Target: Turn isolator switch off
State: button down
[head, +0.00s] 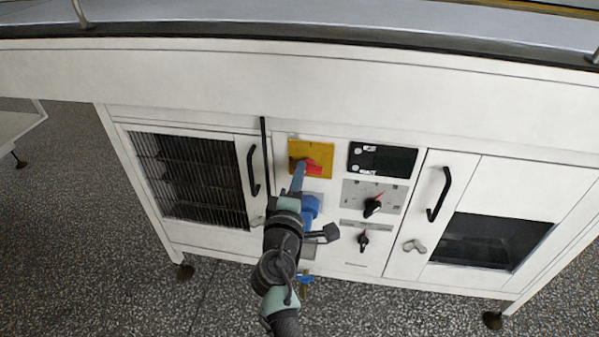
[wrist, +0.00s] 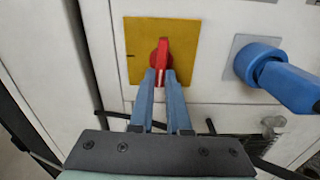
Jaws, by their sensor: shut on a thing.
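The isolator switch is a red handle (head: 314,167) on a yellow plate (head: 325,150), on the front panel of the white machine. In the wrist view the red handle (wrist: 162,58) stands upright, pointing up the yellow plate (wrist: 195,40). My gripper (head: 300,166) reaches it from below in the head view. In the wrist view the blue fingers of my gripper (wrist: 160,76) are shut on the lower part of the red handle.
A blue plug in a socket (head: 310,207) sits just below the plate; the plug also shows at right in the wrist view (wrist: 260,62). Black knobs (head: 372,206) and a dark display (head: 382,160) lie to the right. Door handles (head: 253,171) (head: 438,195) project on both sides.

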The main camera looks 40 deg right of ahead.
jog(key=shift+f+n, duration=0.15)
jog(key=shift+n, duration=0.35)
jog(key=c, duration=0.9)
grip_release()
jog(key=p+v, duration=0.2)
jog(key=v, duration=1.1)
